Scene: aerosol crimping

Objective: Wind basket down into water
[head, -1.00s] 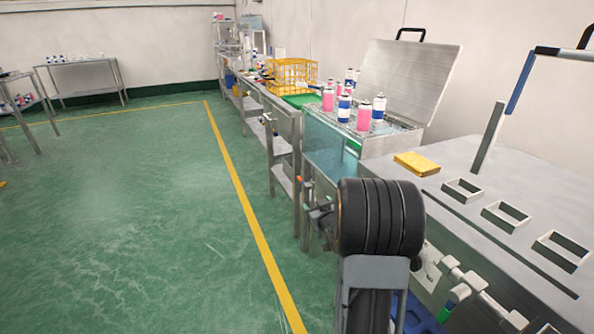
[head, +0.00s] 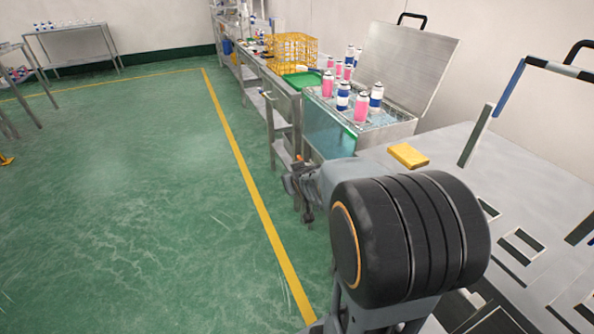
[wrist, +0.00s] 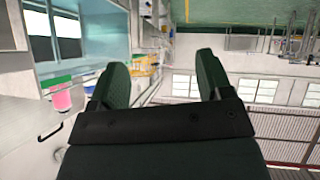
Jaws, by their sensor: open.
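The water tank (head: 329,136) stands at the middle right in the head view, with a clear greenish front and its metal lid (head: 408,68) open behind. Several pink and blue-and-white cans (head: 361,107) stand upright at its top, high above the rim. The basket under them is hard to make out. My gripper (head: 300,190) is left of and below the tank's front, clear of it and partly hidden by my arm. In the wrist view my gripper (wrist: 163,65) has its two dark green fingers apart with nothing between them. No winding handle can be made out clearly.
A yellow wire basket (head: 291,52) stands on the bench behind the tank, near a green mat (head: 303,82). A yellow block (head: 408,155) lies on the grey worktop (head: 450,150) at right, which has square cutouts. The green floor (head: 130,190) at left is open.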

